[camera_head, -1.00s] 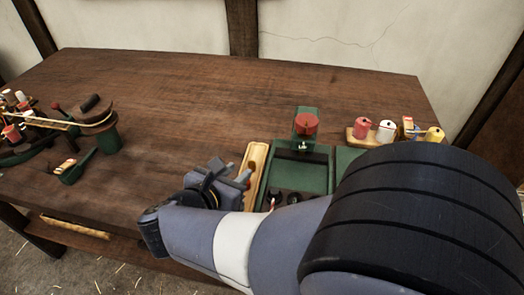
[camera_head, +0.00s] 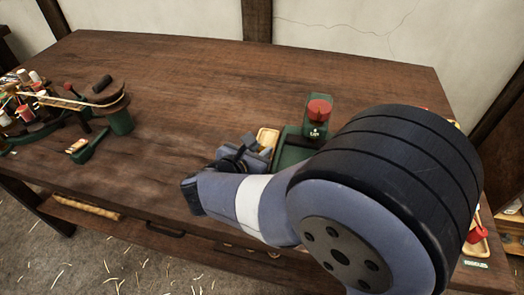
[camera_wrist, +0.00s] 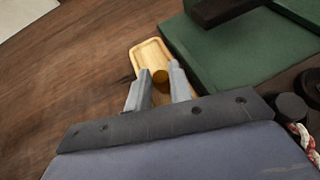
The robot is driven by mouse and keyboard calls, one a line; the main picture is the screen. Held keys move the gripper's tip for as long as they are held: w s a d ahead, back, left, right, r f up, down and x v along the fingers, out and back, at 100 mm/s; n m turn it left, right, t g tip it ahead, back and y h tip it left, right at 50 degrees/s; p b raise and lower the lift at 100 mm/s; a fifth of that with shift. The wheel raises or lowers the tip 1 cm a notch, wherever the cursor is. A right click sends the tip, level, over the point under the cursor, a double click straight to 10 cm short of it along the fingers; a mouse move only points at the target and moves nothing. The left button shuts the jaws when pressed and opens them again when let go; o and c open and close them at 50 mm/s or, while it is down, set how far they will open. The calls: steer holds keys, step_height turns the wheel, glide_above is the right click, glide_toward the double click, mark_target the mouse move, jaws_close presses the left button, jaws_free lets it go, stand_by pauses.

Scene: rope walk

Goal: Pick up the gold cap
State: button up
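The gold cap (camera_wrist: 160,76) is a small round brownish-gold piece in the wrist view. It is in a narrow, pale wooden tray (camera_wrist: 148,52), between and just past my gripper's fingertips. My gripper (camera_wrist: 160,85) is open, its two grey fingers apart over the tray, with a gap visible between them. Whether a finger touches the cap cannot be told. In the head view my gripper (camera_head: 252,153) is beside the tray (camera_head: 268,138), and the cap is not discernible there.
A green device with a red knob (camera_head: 319,109) stands right of the tray; its green base (camera_wrist: 235,50) is close to the right finger. A dark round knob and a twisted rope (camera_wrist: 302,137) are at right. Left of the tray the brown table (camera_head: 180,100) is clear.

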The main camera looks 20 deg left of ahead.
jaws_close()
